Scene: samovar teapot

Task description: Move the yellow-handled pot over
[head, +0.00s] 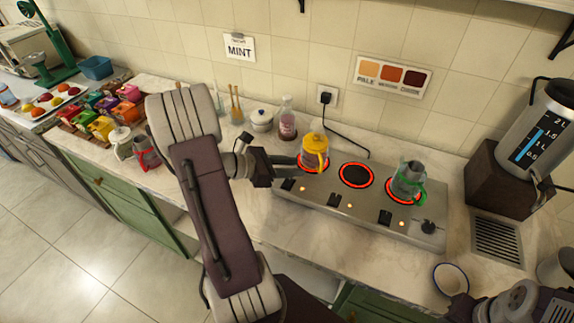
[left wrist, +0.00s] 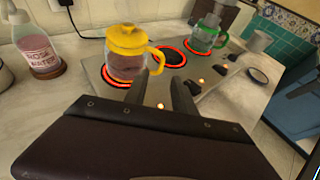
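The yellow-handled pot (head: 314,152) is clear glass with a yellow lid and handle, and brownish liquid inside. It stands upright on the left, red-glowing burner of the steel hob (head: 330,197). In the left wrist view the pot (left wrist: 126,66) is just beyond my left fingertips, its handle toward the right. My left gripper (head: 290,177) is low at the hob's left front, beside the pot; its fingers (left wrist: 163,86) are apart with nothing clearly between them. A green-handled pot (head: 408,182) stands on the right burner. My right arm shows at the lower right; its fingers cannot be made out.
The middle burner (head: 357,175) glows red and is empty. A bottle (head: 287,120) and a white sugar bowl (head: 261,120) stand behind left. A black cord runs behind the hob. A water boiler (head: 535,125) stands right, with a white bowl (head: 451,278) at the front right.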

